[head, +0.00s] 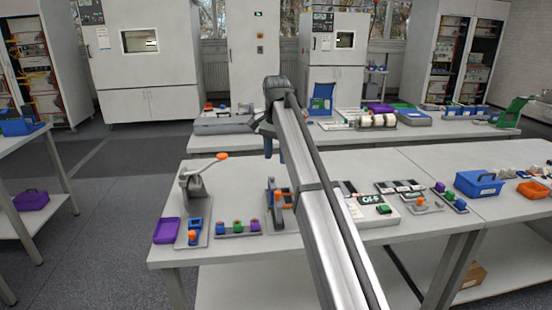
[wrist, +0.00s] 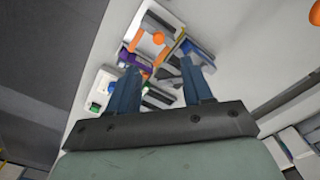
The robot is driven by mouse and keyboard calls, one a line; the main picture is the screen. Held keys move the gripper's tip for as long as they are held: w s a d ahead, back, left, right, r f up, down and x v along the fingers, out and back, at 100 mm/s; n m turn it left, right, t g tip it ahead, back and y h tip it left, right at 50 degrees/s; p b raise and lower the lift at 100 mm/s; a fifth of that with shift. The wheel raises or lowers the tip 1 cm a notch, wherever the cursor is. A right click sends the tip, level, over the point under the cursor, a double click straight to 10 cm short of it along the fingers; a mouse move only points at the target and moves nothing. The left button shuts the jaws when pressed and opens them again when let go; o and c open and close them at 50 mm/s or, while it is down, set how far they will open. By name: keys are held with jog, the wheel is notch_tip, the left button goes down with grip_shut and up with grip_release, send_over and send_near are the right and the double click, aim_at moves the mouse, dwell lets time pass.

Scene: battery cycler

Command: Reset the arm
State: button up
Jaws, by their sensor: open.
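My gripper (wrist: 160,80) shows in the wrist view as two blue fingers set apart, open, with nothing between them that touches both. It hangs above the near table (wrist: 235,45), with table equipment below and beyond the fingertips. In the head view my gripper (head: 274,148) is small and partly hidden by my own arm, above the back part of the near table (head: 225,285). No object is held in either view.
A lever press (head: 195,185) with an orange knob, a purple tray (head: 166,231) and a button board (head: 237,228) stand on the table's left part. A blue bin (head: 478,184) is at right. A second table (head: 350,139) stands behind.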

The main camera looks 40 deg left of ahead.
dwell(0.4)
jog(key=s+d+f+g, duration=0.1)
jog(key=s+d+f, duration=0.2)
jog(key=d+f, duration=1.35)
jog(key=s+d+f+m+g, duration=0.1)
jog(key=s+d+f+g, duration=0.15)
jog(key=d+f, duration=1.35)
jog(key=s+d+f+g, duration=0.1)
jog(key=s+d+f, duration=0.2)
jog(key=d+f, duration=1.3)
jog(key=s+d+f, duration=0.6)
jog(key=s+f, duration=0.2)
jog(key=s, duration=0.2)
jog(key=s+d+f+g, duration=0.1)
jog(key=s+d+f, duration=0.6)
jog(key=s, duration=0.3)
jog(key=s+d+f+n+g, duration=0.1)
jog(key=s+d+f, duration=0.5)
jog(key=s+f, duration=0.3)
jog(key=shift+s+d, duration=0.4)
jog(key=shift+s, duration=0.3)
